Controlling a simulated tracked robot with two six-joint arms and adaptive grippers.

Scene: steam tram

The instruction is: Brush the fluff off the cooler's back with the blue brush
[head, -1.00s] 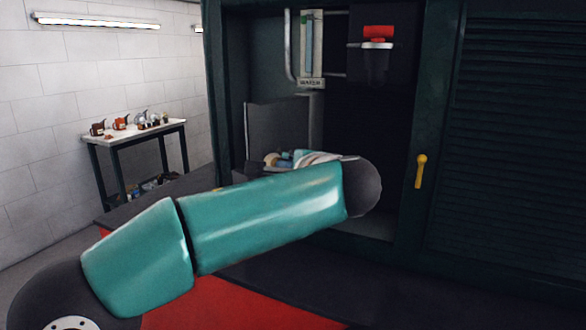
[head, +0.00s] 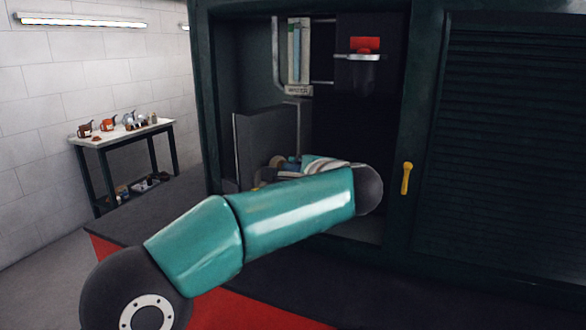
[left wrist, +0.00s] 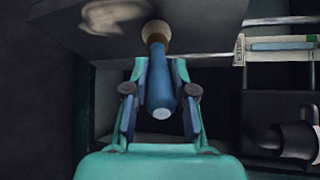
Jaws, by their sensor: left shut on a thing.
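The blue brush (left wrist: 160,80) is in my left gripper (left wrist: 161,95), which is shut on its handle. In the left wrist view the brush's pale tan head (left wrist: 156,32) points up to the dark grey panel, the cooler's back (left wrist: 200,18). A patch of beige fluff (left wrist: 115,14) lies on that panel, just left of the brush head. I cannot tell whether the bristles touch the panel. In the head view the upright grey panel (head: 268,140) stands inside the open cabinet, and my left gripper (head: 287,164) is partly hidden behind my arm. My right gripper is not in view.
The cabinet frame (head: 425,130) and louvred door (head: 510,140) with a yellow handle (head: 406,178) bound the opening on the right. A gauge (head: 299,55) and a red-topped fitting (head: 365,45) are inside. A side table (head: 115,135) with jugs stands far left.

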